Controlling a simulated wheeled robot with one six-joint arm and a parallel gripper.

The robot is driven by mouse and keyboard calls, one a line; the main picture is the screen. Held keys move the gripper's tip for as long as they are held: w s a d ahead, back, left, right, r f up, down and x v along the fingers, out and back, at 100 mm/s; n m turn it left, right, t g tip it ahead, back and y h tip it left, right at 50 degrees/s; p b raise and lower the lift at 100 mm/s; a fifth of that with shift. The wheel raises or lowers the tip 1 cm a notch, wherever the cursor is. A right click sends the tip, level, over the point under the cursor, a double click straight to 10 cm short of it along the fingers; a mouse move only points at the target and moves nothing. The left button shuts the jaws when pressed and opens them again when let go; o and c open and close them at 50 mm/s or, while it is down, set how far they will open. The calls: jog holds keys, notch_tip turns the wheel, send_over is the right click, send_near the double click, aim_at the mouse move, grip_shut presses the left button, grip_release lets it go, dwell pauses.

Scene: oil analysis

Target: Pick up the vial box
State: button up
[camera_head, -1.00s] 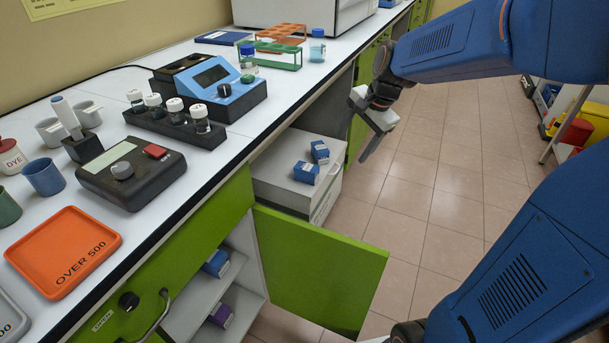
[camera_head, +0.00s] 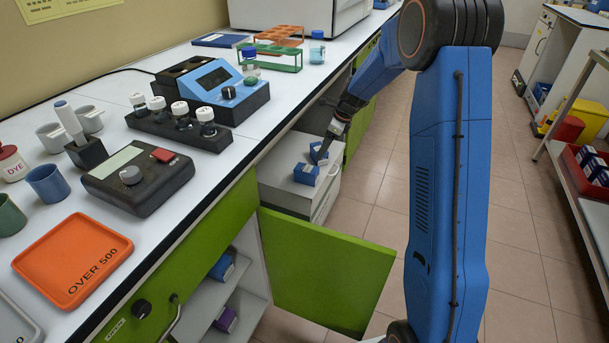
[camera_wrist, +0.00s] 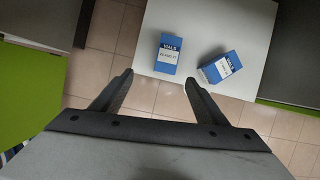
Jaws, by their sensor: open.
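Two small blue boxes with white labels lie on a white cabinet top below the bench. The nearer vial box (camera_head: 306,174) shows in the head view, and the other blue box (camera_head: 319,152) lies just behind it, partly hidden by my gripper. In the wrist view one vial box (camera_wrist: 171,54) stands left of centre, and the other (camera_wrist: 220,67) lies turned to its right. Both labels begin with "VIALS". My gripper (camera_wrist: 158,84) is open and empty, with its fingers short of both boxes in the wrist view.
The white cabinet (camera_head: 285,190) stands under the bench, beside an open green door (camera_head: 325,270). Inside the open cupboard are a blue box (camera_head: 222,267) and a purple box (camera_head: 226,319). The bench above carries racks, vials and an orange tray (camera_head: 72,262).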

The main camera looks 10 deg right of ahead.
aim_at(307, 173)
jog(key=shift+m, duration=0.4)
jog(key=x, duration=0.6)
jog(key=w+x, duration=0.1)
jog(key=x, duration=0.6)
jog(key=w+x, duration=0.1)
jog(key=x, duration=0.5)
jog(key=shift+d+f, duration=0.1)
jog(key=shift+f, duration=0.05)
jog(key=c, duration=1.3)
jog(key=shift+c, duration=0.2)
